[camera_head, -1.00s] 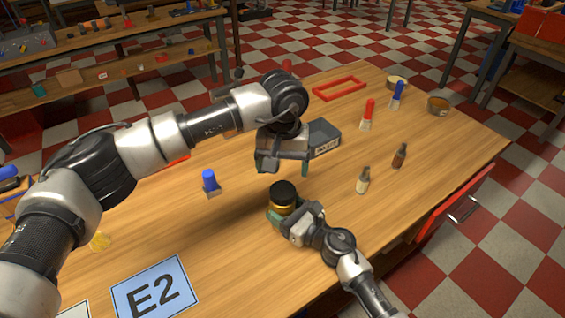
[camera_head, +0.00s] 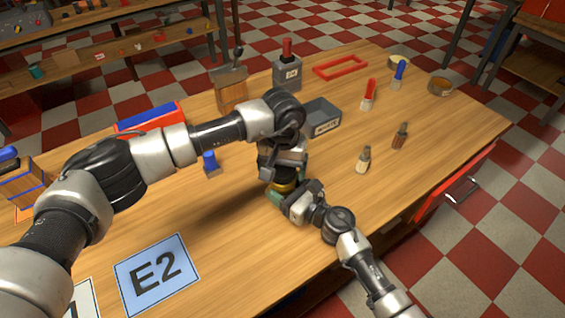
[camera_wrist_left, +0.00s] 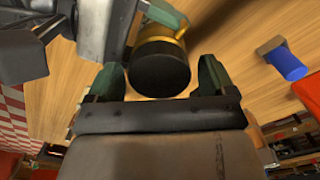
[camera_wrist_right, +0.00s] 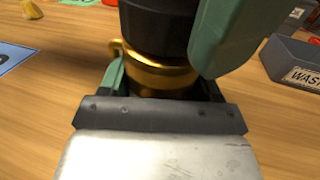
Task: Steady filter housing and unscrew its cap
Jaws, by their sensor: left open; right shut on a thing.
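The filter housing is brass (camera_head: 284,187) and upright, with a black cap on top. My right gripper (camera_head: 283,196) is shut on the brass housing, which also fills the middle of the right wrist view (camera_wrist_right: 158,75). The black cap (camera_wrist_right: 160,28) shows above it. My left gripper (camera_head: 281,172) is above the housing and open. In the left wrist view the cap (camera_wrist_left: 158,76) lies between the two green fingers, with gaps visible at both sides. In the head view the left gripper hides most of the cap.
A grey waste bin (camera_head: 322,117) stands just behind the grippers. A red frame (camera_head: 340,67) lies at the back. The E2 card (camera_head: 155,275) is at front left.

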